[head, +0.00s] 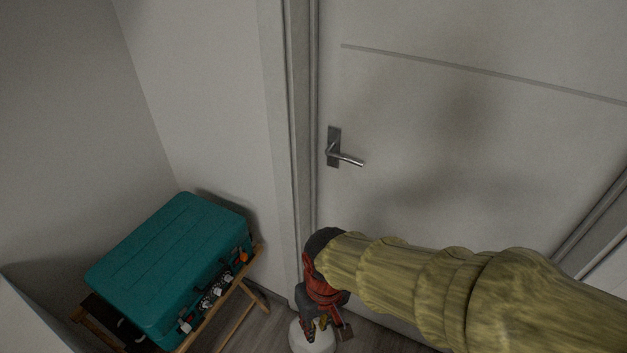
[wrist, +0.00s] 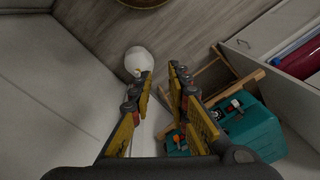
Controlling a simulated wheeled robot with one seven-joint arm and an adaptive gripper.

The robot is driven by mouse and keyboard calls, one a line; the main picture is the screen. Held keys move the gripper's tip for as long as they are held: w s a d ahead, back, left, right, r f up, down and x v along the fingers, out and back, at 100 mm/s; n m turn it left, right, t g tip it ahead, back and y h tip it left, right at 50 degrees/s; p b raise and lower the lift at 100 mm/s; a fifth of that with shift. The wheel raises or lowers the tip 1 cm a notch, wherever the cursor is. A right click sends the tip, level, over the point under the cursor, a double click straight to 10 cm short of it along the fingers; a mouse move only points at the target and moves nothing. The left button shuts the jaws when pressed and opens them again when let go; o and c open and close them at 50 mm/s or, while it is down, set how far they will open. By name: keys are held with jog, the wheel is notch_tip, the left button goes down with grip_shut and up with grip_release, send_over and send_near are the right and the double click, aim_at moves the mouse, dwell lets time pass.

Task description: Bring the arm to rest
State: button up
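My arm, in a yellowish-green sleeve (head: 420,285), reaches in from the lower right of the head view and ends low in front of the door. My gripper (head: 326,333) is red and dark there and points down. In the wrist view my gripper (wrist: 161,78) has its two yellow-and-grey fingers apart, with nothing held between them. A white rounded object (head: 318,347) shows below the gripper in the head view. It also shows in the wrist view (wrist: 138,60), just past the left fingertip; I cannot tell what it is.
A closed white door (head: 450,140) with a metal handle (head: 346,157) stands behind the arm. A teal case (head: 175,260) lies on a wooden stand (head: 233,317) at the left. The wrist view shows a red item (wrist: 302,58) in a white unit, right. Some wooden floor is bare.

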jog(key=s+d+r+m+t+p, duration=0.2)
jog(key=d+r+m+t, duration=0.3)
jog(key=d+r, duration=1.3)
jog(key=shift+d+r+t+h+p, duration=0.3)
jog(key=shift+r+h+p, duration=0.1)
jog(key=shift+r, duration=0.15)
jog(key=shift+s+a, duration=0.1)
